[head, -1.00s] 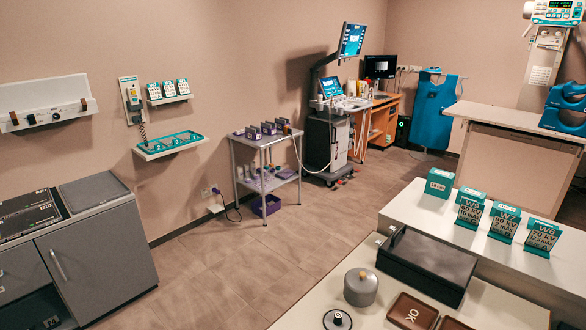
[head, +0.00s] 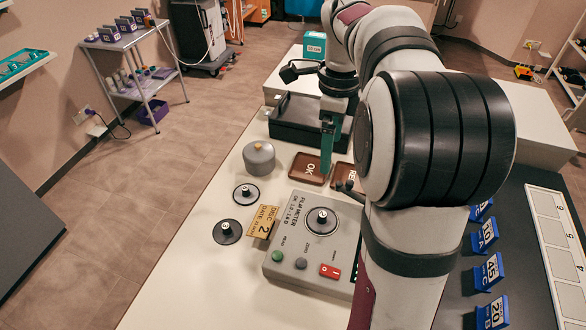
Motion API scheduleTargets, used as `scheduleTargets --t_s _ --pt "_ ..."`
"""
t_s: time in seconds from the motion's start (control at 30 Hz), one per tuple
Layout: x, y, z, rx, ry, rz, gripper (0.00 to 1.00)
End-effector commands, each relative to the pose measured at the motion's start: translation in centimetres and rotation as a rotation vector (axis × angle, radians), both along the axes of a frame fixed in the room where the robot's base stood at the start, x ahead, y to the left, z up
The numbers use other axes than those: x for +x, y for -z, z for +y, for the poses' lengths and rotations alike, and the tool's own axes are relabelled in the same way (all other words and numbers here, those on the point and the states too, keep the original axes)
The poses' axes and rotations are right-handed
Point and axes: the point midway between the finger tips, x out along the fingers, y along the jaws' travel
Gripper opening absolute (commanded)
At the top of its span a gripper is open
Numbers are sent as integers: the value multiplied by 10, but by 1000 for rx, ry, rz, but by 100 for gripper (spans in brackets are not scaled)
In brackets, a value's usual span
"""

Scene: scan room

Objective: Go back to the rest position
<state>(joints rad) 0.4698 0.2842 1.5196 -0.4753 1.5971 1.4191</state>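My gripper (head: 327,165) points down in the head view, over the back part of the white table (head: 175,285). Its teal finger hangs just above the brown OK tray (head: 302,170). I see the fingers edge-on, so I cannot tell how far apart they are, and I see nothing held between them. My arm runs from the lower middle up across the right half and bends down to the gripper. It hides part of the second brown tray (head: 343,172) and the right side of the grey film meter (head: 290,263).
A grey lidded pot (head: 259,158), two black discs with knobs (head: 246,194) (head: 227,232) and a yellow date card (head: 263,221) lie left of the meter. A black box (head: 290,130) stands behind the trays. Blue numbered stands (head: 488,272) are at right. Open floor lies left.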

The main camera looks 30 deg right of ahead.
Motion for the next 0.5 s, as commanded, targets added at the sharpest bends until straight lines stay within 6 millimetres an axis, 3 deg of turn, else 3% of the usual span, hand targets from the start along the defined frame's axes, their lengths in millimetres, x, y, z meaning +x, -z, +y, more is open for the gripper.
scheduleTargets --t_s 0.3,0.5 --pt "-1 75 2 3 -6 3 100" --pt "0 94 2 1 -6 0 100"
